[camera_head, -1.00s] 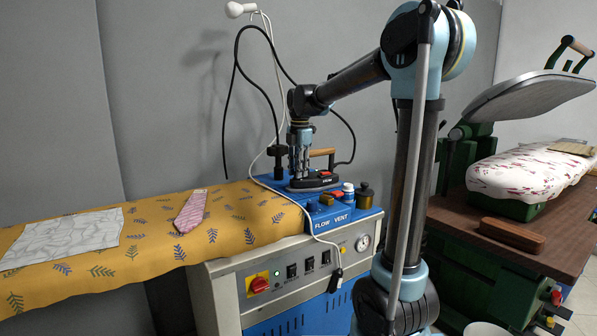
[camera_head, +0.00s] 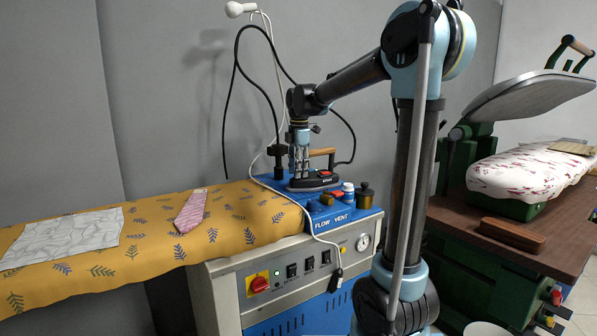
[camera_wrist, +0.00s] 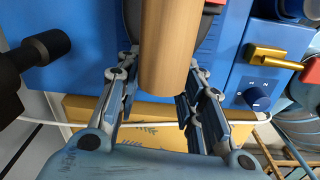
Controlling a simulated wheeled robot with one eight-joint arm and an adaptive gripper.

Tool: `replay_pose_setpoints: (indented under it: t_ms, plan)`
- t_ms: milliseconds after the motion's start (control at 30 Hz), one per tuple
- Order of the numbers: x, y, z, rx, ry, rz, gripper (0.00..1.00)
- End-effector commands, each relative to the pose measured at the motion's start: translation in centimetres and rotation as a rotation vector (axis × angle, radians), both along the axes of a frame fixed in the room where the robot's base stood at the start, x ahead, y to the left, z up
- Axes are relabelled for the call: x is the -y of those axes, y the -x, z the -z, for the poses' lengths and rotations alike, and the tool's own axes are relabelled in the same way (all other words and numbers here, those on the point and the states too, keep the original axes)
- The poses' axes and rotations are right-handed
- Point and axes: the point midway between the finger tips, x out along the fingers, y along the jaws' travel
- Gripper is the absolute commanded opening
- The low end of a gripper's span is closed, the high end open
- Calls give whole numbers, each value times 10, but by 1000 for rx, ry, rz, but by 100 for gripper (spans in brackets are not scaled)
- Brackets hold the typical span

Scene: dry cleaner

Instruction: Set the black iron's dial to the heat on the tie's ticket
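The black iron (camera_head: 318,180) stands on the blue board end, its wooden handle (camera_head: 322,153) up. My gripper (camera_head: 299,178) hangs pointing down at the iron's left side. In the wrist view my gripper (camera_wrist: 160,105) has its two fingers spread apart, with a wooden cylinder, seemingly the handle (camera_wrist: 168,45), showing between them. A blue knob with small pale marks (camera_wrist: 258,97) sits right of the fingers; its setting is unreadable. I cannot tell whether it belongs to the iron. The pink tie (camera_head: 191,213) lies on the yellow cloth, with a small ticket (camera_head: 200,190) at its top, too small to read.
A pale sheet (camera_head: 65,238) lies on the patterned yellow cloth (camera_head: 140,215).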

Motion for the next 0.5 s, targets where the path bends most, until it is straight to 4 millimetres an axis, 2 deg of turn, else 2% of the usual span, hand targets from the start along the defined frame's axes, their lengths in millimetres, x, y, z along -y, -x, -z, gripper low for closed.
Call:
replay_pose_setpoints:
  t_ms: [333, 500]
  plan:
    - [0, 1, 0, -1, 0, -1, 45]
    - [0, 1, -12, -1, 0, -1, 45]
